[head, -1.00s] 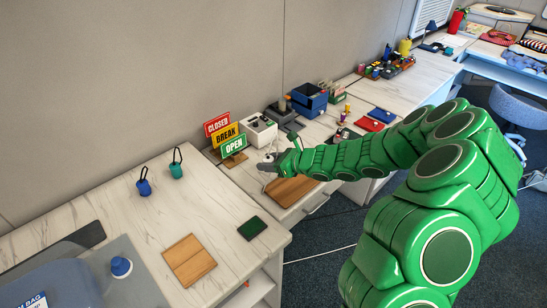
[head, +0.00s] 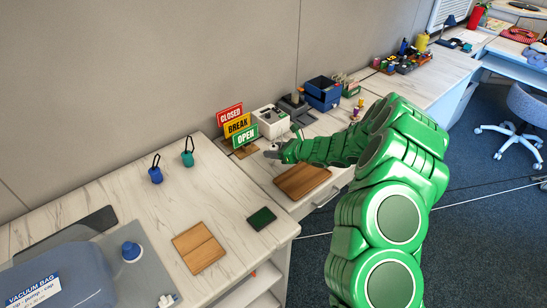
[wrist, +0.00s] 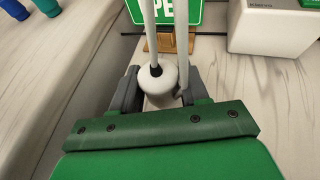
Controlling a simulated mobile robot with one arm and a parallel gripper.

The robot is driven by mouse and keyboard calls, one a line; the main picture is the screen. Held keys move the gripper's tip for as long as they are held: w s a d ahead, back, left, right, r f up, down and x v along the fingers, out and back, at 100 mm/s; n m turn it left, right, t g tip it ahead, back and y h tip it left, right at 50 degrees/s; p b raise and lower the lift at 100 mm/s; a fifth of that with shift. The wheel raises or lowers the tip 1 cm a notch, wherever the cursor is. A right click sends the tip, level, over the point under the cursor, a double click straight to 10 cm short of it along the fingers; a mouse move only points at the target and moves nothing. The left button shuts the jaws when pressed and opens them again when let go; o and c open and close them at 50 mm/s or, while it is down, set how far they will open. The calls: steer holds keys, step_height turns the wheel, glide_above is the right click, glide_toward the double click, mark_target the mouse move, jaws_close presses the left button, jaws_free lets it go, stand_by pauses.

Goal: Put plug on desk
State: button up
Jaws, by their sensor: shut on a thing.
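My gripper (wrist: 155,90) is shut on a white, rounded piece (wrist: 158,84), which I take to be the plug. Two pale strands with dark lower ends rise from it in the wrist view. In the head view my gripper (head: 271,154) is over the lighter worktop behind the near desk (head: 190,200), just right of the OPEN sign (head: 245,137). The plug is too small to make out in the head view. The wrist view cannot show clearly whether it touches the surface.
Blue (head: 156,175) and teal (head: 188,158) pieces with black loops stand on the near desk. A wooden board (head: 199,247), dark green pad (head: 262,218) and vacuum bag (head: 50,280) lie there too. A white box (head: 270,121) stands behind my gripper. The desk's middle is clear.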

steer(key=shift+w+a+f, duration=0.15)
steer(key=shift+w+f, duration=0.35)
steer(key=shift+f, duration=1.65)
steer(key=shift+f, duration=0.1)
steer(key=o, duration=1.1)
steer(key=shift+c, duration=0.2)
steer(key=shift+s+d+r, duration=0.1)
steer(key=shift+d+r, duration=0.1)
steer(key=shift+d, duration=0.15)
steer(key=v, duration=1.1)
steer(key=shift+s+d, duration=0.1)
steer(key=shift+s, duration=0.05)
